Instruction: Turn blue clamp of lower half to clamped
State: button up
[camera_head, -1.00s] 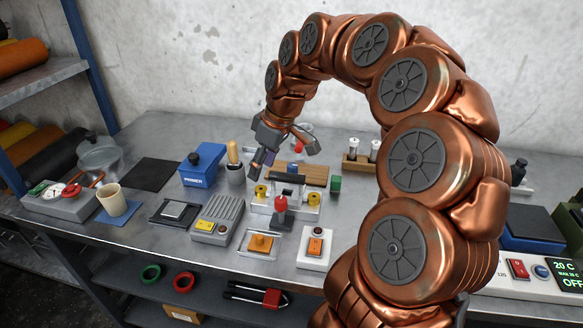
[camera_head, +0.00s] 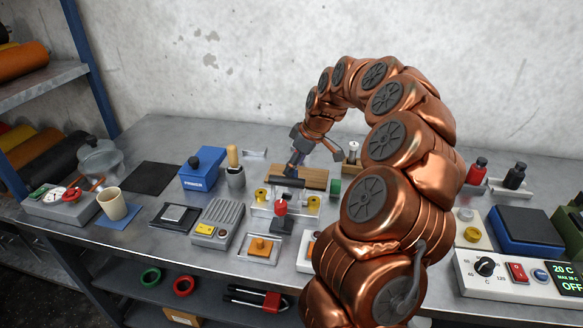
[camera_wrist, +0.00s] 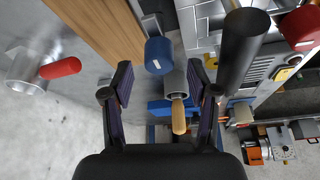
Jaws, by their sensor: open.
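The blue clamp (camera_wrist: 158,55) shows in the wrist view as a short blue cylinder on a metal mount. It lies between the fingertips of my open gripper (camera_wrist: 161,70), apart from both; whether it is clamped I cannot tell. In the head view my gripper (camera_head: 313,164) is above the back of the clear drum fixture (camera_head: 262,208), which has yellow knobs, a black bar (camera_head: 287,182) and a red knob (camera_head: 281,208). The blue clamp cannot be made out there. The black bar (camera_wrist: 245,42) is close right of the fingers in the wrist view.
A red-tipped metal part (camera_wrist: 60,68) is left of my fingers.

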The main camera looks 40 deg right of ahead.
jog(key=shift+x, duration=1.3)
grip_shut()
